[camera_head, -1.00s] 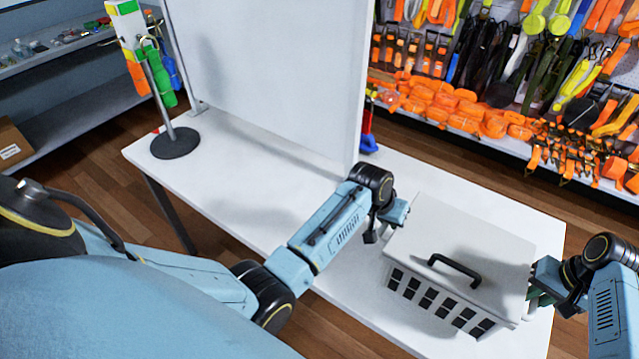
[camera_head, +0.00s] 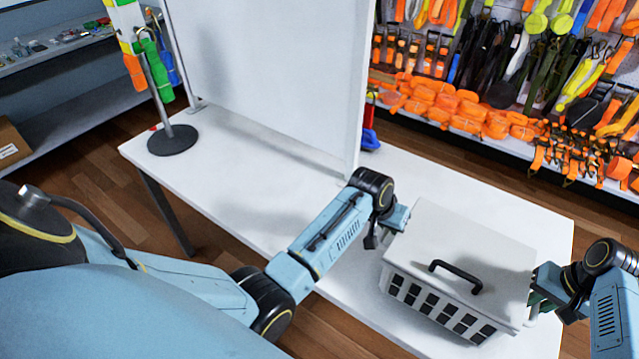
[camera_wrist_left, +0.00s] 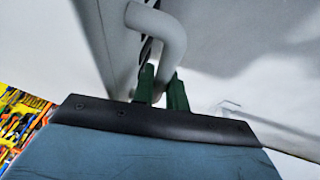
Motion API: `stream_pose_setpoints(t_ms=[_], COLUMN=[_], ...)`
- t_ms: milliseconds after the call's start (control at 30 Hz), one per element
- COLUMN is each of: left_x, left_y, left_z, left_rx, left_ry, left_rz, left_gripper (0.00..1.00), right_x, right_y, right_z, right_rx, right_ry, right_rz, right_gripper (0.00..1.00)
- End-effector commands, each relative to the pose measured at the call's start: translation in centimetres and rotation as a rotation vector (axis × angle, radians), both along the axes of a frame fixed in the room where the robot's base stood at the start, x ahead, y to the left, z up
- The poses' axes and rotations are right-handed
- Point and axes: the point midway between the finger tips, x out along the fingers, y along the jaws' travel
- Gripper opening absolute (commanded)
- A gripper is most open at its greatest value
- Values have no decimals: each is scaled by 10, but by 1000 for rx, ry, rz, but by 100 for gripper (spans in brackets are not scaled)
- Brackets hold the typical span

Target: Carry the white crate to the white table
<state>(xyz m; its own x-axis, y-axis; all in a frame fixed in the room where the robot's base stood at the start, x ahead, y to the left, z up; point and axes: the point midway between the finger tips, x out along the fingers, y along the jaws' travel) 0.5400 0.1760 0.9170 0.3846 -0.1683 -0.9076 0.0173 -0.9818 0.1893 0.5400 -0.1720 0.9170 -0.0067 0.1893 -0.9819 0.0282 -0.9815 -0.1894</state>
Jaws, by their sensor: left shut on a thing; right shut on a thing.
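The white crate (camera_head: 415,290) has a white lid with a black handle and dark slots along its front side. It is over the right part of the white table (camera_head: 250,185); I cannot tell whether it touches the top. My left gripper (camera_head: 398,222) is at the crate's left end. In the left wrist view its green fingers (camera_wrist_left: 161,88) are shut on the crate's white side handle (camera_wrist_left: 160,38). My right gripper (camera_head: 540,290) is shut at the crate's right end, its fingertips partly hidden there.
A white upright panel (camera_head: 275,75) stands on the table behind the crate. A round-based stand (camera_head: 172,138) with coloured straps is at the table's left end. A wall rack of orange straps (camera_head: 470,105) is behind. The table's middle is bare.

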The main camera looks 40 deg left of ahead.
Motion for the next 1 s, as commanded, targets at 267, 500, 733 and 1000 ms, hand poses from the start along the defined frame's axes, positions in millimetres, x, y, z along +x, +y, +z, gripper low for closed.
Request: stream_pose_setpoints(t_ms=[267,500,733,1000], left_x=[0,0,-3,-19], left_y=[1,0,2,9], left_z=[-6,-6,1,39], left_rx=[1,0,0,0], left_ry=[0,0,-2,-3], left_rz=[0,0,0,0], left_gripper=[31,36,36,36], right_x=[0,0,0,0], right_y=[-1,0,0,0], right_z=[-6,-6,-6,-6], right_rx=[-1,0,0,0], right_ry=[0,0,0,0], right_rz=[-1,0,0,0], right_gripper=[31,36,36,36])
